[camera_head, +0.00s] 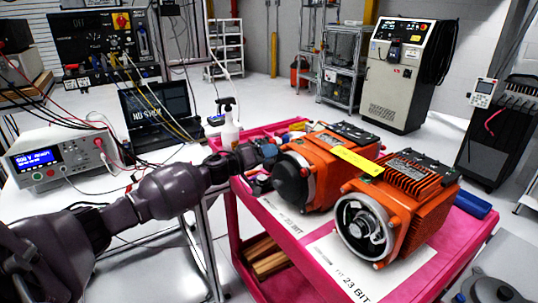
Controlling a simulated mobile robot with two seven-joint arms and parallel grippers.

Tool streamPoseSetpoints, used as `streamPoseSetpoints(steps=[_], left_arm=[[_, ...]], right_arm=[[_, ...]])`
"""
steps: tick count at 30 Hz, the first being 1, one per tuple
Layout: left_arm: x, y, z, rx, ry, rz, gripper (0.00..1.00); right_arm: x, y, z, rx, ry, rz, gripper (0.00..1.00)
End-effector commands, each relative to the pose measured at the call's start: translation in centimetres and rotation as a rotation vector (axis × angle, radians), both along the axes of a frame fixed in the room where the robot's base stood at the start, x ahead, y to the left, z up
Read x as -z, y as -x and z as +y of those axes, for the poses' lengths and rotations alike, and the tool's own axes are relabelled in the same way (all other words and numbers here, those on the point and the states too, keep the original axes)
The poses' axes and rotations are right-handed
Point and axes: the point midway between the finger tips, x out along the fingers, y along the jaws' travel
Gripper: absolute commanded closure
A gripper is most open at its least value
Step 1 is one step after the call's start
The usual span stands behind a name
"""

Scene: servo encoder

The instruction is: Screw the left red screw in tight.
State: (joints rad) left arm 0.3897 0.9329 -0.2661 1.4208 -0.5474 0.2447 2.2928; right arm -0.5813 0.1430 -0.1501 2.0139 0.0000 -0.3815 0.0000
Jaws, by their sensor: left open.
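Two orange servo motors stand side by side on a pink cart. The left motor (338,150) has a dark round end cap (291,183) facing me. The right motor (415,200) shows an open round end with a metallic ring and hub (363,228). My left arm reaches in from the left, and my left gripper (266,168) is open beside the left motor's dark cap. I cannot tell whether it touches the motor. I cannot make out the left red screw; it is too small or hidden by the gripper. My right gripper is not in view.
The pink cart (283,266) has a raised rim and printed sheets under the motors. A spray bottle (229,128) stands behind my left arm. A bench with a power supply (60,155) and laptop (158,108) is at left.

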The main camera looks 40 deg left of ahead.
Motion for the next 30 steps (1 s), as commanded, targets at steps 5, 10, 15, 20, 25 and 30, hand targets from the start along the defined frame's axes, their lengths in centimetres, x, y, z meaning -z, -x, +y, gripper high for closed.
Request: streamPoseSetpoints(steps=[5, 10, 15, 20, 25, 30], left_arm=[[-0.01, -0.66, -0.31, 0.0, 0.0, 0.0, 0.52], [-0.06, -0.72, -0.32, 0.0, -0.001, 0.0, 0.52], [-0.05, -0.71, -0.3, 0.0, -0.001, 0.0, 0.62], [-0.05, -0.7, -0.3, 0.0, -0.001, 0.0, 0.87], [-0.05, -0.69, -0.29, 0.0, -0.002, -0.001, 1.0], [-0.14, -0.69, -0.29, -0.001, -0.02, -0.009, 1.0]], right_arm=[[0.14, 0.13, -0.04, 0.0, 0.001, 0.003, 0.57], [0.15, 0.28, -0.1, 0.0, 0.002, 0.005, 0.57], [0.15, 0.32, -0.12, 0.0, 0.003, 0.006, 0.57], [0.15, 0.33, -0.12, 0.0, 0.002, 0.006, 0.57], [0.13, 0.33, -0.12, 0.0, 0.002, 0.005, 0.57], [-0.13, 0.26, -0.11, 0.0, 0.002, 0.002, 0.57]])
